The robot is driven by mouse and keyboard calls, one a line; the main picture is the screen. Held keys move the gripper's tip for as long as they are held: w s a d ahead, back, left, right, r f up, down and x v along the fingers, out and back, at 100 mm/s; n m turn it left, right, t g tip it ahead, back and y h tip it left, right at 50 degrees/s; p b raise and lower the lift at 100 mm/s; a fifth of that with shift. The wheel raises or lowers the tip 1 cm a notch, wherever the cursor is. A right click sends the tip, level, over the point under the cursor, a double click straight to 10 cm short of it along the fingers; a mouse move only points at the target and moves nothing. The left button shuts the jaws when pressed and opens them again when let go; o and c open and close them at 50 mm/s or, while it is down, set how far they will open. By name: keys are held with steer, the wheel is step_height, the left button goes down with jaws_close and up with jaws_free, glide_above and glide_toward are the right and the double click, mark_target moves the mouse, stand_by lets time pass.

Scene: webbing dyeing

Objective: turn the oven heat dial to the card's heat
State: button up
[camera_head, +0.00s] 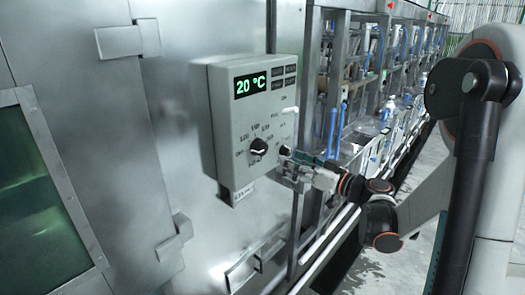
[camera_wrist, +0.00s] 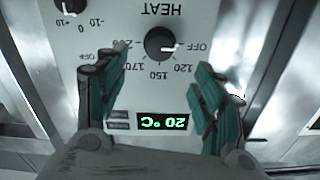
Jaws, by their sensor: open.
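The heat dial (camera_head: 258,146) is a round black knob on the front of a grey control box (camera_head: 222,120). In the wrist view the dial (camera_wrist: 158,43) appears upside down, and its white pointer points at OFF. Marks 120, 150, 170 and 200 run around it. My gripper (camera_head: 298,165) is at the lower right of the box. In the wrist view my open gripper (camera_wrist: 161,66) has its teal fingers on either side of the dial, apart from it. A small card (camera_head: 243,192) hangs under the box; I cannot read its number.
The green display (camera_head: 250,84) reads 20 °C. A second dial (camera_wrist: 70,5), marked -10, 0 and +10, sits near the heat dial. A steel oven wall (camera_head: 170,90) is behind the box. A metal frame with blue-handled parts (camera_head: 335,125) stands close on the right.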

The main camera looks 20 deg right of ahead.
mark_target(264, 151)
steer(key=x, duration=1.1)
steer(key=shift+w, duration=0.1)
steer(key=c, duration=1)
